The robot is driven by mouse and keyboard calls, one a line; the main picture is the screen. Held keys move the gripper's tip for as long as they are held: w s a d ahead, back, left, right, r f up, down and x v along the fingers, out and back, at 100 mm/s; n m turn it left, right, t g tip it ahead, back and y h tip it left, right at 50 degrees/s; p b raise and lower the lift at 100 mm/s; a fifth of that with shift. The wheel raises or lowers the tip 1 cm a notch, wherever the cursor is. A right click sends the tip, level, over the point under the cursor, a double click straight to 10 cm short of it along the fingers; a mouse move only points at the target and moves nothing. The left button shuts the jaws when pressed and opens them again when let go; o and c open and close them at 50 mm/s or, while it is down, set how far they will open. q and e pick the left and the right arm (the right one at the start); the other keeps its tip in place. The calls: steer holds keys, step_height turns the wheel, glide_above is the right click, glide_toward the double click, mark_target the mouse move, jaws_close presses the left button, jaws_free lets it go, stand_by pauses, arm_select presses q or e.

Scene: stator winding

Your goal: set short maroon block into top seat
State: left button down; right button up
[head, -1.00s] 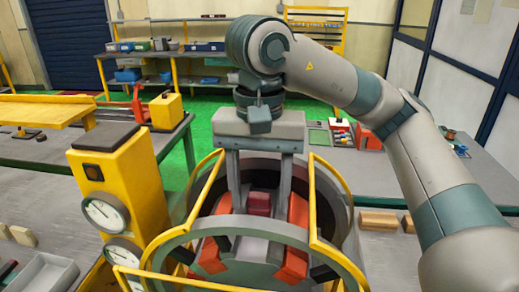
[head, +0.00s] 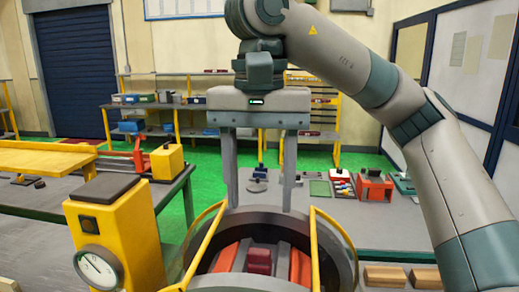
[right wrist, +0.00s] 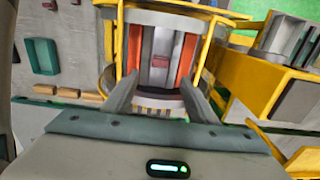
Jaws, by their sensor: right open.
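The short maroon block (head: 260,260) sits inside the round stator (head: 338,245), in a grey seat between two orange pieces (head: 228,258) (head: 300,266). In the right wrist view the maroon block (right wrist: 161,66) shows small against the grey seat, between the orange strips. My right gripper (head: 260,207) is open and empty, above the stator, with its fingers pointing down and apart from the block. Its spread fingers also show in the right wrist view (right wrist: 163,84). The front of the stator is cut off in the head view. My left gripper is not in view.
A yellow post with a dial gauge (head: 110,235) stands left of the stator. Yellow guard bars (head: 333,235) flank the opening. Wooden blocks (head: 385,276) lie on the table at right. A red box (head: 375,187) and small parts stand on the table behind.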

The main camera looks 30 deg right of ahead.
step_height(320, 180, up, 6)
stand_by(0.5)
